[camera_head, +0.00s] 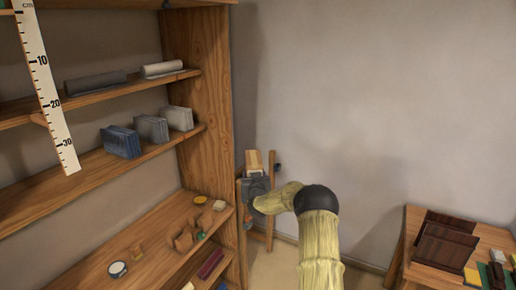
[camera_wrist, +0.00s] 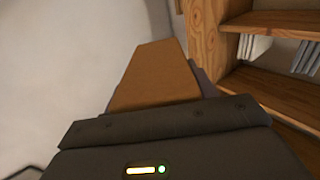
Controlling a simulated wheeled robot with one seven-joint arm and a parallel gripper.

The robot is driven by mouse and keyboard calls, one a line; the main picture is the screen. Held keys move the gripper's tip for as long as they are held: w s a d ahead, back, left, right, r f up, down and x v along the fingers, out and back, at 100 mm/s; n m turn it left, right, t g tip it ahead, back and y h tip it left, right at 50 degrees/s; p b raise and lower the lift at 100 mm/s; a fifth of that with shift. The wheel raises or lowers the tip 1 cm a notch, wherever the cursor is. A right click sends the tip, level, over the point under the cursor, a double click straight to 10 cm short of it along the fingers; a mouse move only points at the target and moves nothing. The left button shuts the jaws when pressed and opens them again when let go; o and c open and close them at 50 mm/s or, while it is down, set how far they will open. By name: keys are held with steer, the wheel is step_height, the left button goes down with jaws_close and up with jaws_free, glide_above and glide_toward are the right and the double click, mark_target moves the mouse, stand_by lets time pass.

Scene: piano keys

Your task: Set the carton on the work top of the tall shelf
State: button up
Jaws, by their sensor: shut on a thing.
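My gripper (camera_wrist: 178,115) is shut on an orange-brown carton (camera_wrist: 157,78), which sticks out beyond the jaws in the wrist view. In the head view the carton (camera_head: 254,160) shows small above my gripper (camera_head: 257,178), just right of the shelf's side panel. The tall wooden shelf (camera_head: 200,100) stands on the left. Its lower, wider board, the work top (camera_head: 160,233), holds several small items. In the wrist view the shelf's upright (camera_wrist: 208,45) is right of the carton, and a gap between them is hard to judge. The fingertips are partly hidden by the carton.
On the work top lie a tape roll (camera_head: 118,269), wooden pieces (camera_head: 184,240) and small round things. Upper boards hold boxes (camera_head: 122,142) and rolls (camera_head: 95,83). A ruler (camera_head: 47,90) hangs in front at left. A low table (camera_head: 414,249) with dark panels stands at right.

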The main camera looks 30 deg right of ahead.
steer(key=s+a+f+n+y+b, duration=0.1)
steer(key=s+a+f, duration=0.15)
steer(key=f, duration=0.45)
steer(key=s+a+f+y+b, duration=0.15)
steer(key=a+f, duration=0.25)
steer(key=f, duration=0.4)
steer(key=s+a+f+n+t+y+b, duration=0.1)
steer(key=s+a+f+n+y+b, duration=0.2)
steer(key=s+a+f, duration=1.3)
steer(key=s+a+b, duration=0.1)
steer(key=s+a, duration=0.1)
steer(key=s, duration=0.1)
steer(key=shift+s+a+y+b, duration=0.2)
steer(key=shift+s+y+b, duration=0.1)
steer(key=shift+s+y, duration=0.05)
steer(key=shift+f, duration=0.15)
